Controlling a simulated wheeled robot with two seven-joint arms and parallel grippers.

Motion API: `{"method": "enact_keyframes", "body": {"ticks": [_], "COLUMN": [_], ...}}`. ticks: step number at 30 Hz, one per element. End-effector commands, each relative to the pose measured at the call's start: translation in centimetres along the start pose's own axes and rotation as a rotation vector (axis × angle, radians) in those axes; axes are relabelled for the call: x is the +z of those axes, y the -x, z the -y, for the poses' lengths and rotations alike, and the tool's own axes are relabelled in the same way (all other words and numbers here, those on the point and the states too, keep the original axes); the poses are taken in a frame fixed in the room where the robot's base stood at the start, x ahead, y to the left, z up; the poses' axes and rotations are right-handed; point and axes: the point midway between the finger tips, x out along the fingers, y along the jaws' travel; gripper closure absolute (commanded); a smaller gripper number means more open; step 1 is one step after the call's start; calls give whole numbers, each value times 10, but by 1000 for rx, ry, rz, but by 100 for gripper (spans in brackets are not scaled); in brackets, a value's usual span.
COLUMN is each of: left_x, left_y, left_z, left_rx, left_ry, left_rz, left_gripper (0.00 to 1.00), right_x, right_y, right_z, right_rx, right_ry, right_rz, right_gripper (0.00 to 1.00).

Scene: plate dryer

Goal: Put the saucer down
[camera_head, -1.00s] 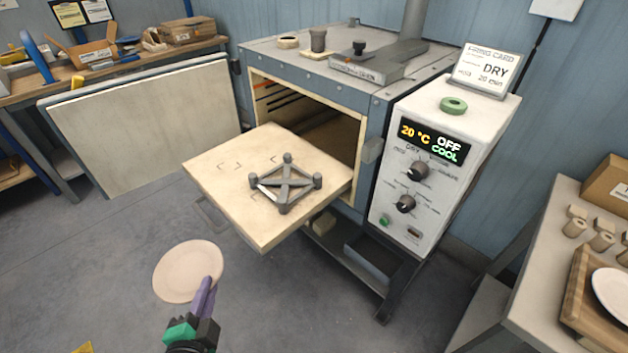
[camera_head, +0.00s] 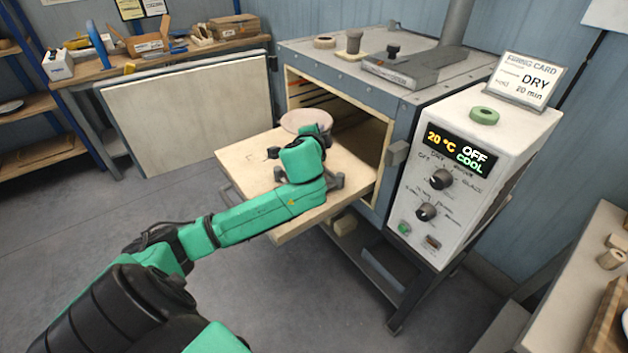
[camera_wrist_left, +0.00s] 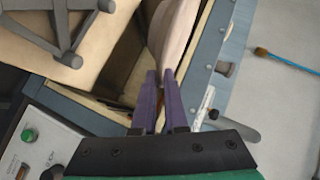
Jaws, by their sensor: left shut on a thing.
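The pale pinkish saucer (camera_head: 306,121) is at the mouth of the open dryer, above the inner part of the pulled-out shelf (camera_head: 252,181). My left gripper holds it; in the head view the fingers are mostly hidden by my green wrist. In the left wrist view my left gripper (camera_wrist_left: 160,76) has its purple fingers shut on the rim of the saucer (camera_wrist_left: 176,38), which shows nearly edge-on. The grey stilt (camera_head: 336,182) on the shelf is partly hidden by my arm; its bars (camera_wrist_left: 52,30) show in the left wrist view. I cannot tell whether the saucer touches anything.
The dryer (camera_head: 395,120) stands open, its door (camera_head: 170,115) swung out to the left. Its control box (camera_head: 460,165) is right of the opening and reads 20 °C, OFF, COOL. A side table (camera_head: 560,290) stands at the right. Open floor lies in front.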

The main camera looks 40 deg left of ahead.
Motion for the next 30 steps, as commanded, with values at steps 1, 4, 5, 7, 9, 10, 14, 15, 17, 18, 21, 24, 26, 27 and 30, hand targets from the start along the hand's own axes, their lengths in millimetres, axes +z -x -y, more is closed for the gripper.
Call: {"method": "enact_keyframes", "body": {"ticks": [1, 4, 5, 7, 9, 10, 14, 15, 17, 18, 21, 24, 26, 27, 30], "left_x": [7, 18, 21, 28, 36, 38, 44, 47, 51, 53, 56, 55, 55, 56, 56], "left_y": [-6, -17, -20, -27, -35, -37, -44, -46, -50, -53, -56, -55, -55, -55, -55], "left_z": [-17, -48, -57, -78, -97, -104, -123, -129, -141, -148, -156, -155, -155, -156, -156], "left_rx": [6, 5, 5, 4, 3, 2, 0, 0, 1, 0, -1, 0, 0, 2, 1], "left_ry": [-3, -2, -4, -2, -2, -1, -1, -1, -1, -2, -1, 0, 0, 0, 0], "left_rz": [5, 4, 3, 2, 2, 0, -2, -1, -2, -1, -3, -4, -4, -3, -3], "left_gripper": [100, 100, 100, 100, 100, 100, 100, 100, 100, 100, 100, 100, 100, 78, 59], "right_x": [1, 3, 4, 5, 6, 7, 8, 8, 8, 8, 9, 9, 9, 9, 9], "right_y": [0, -2, -2, -4, -7, -7, -10, -11, -14, -16, -16, -16, -16, -16, -16], "right_z": [-1, -2, -2, -4, -4, -5, -5, -5, -5, -5, -5, -4, -4, -4, -4], "right_rx": [1, 3, 3, 5, 6, 6, 7, 7, 7, 7, 7, 6, 6, 6, 6], "right_ry": [0, 0, 0, -1, -1, -1, -1, -1, -2, -2, -2, -1, -1, -1, -1], "right_rz": [2, 5, 6, 8, 10, 10, 11, 11, 12, 12, 12, 13, 13, 12, 12], "right_gripper": [50, 50, 50, 50, 50, 50, 50, 50, 50, 50, 50, 50, 50, 50, 50]}}
